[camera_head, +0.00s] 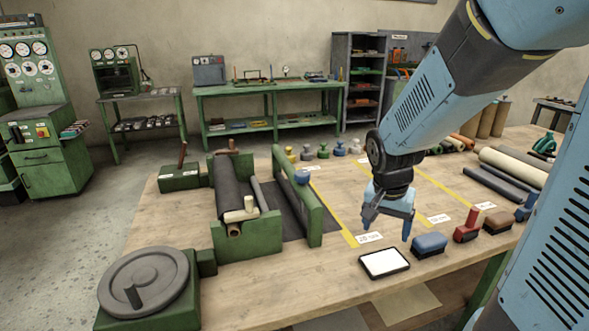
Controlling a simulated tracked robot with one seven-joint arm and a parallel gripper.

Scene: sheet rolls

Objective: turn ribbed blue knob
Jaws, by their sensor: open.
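My gripper (387,228) is open and empty, pointing down over the wooden table, to the right of the stand and nearer to me than the knob. Its fingers are clear of the knob. A dark sheet roll (228,187) lies in the stand, with a cream handle-like part (240,212) at its near end.
Several small coloured knob-like pieces (323,151) stand behind the stand. A white-topped pad (384,262), a blue block (430,244) and a red stamp-like tool (467,226) lie near the front edge. A grey handwheel (145,283) stands front left. Sheet rolls (513,166) lie at right.

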